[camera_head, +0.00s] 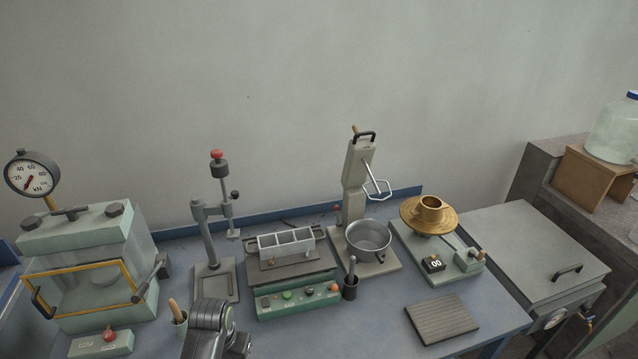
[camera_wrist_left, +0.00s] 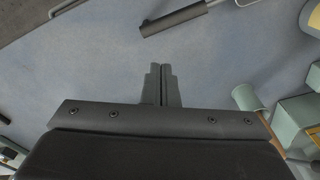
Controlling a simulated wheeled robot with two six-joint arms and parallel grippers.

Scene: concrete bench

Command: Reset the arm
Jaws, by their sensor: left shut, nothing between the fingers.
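My left arm comes in at the bottom of the head view, with its wrist over the front of the blue bench (camera_head: 385,318). In the left wrist view my left gripper (camera_wrist_left: 161,68) is shut, its two dark fingers together with nothing between them. Below the fingertips is bare blue bench surface (camera_wrist_left: 100,90). The fingertips touch no object that I can see. In the head view the fingers are hidden by the wrist. My right gripper is in neither view.
Near my left arm stand a green cup with a wooden handle (camera_head: 178,318), a grey press stand (camera_head: 212,230) and a green button box with a mould (camera_head: 298,297). A mixer with a metal bowl (camera_head: 368,240), a brass flow table (camera_head: 430,215) and a ribbed plate (camera_head: 441,318) stand to the right.

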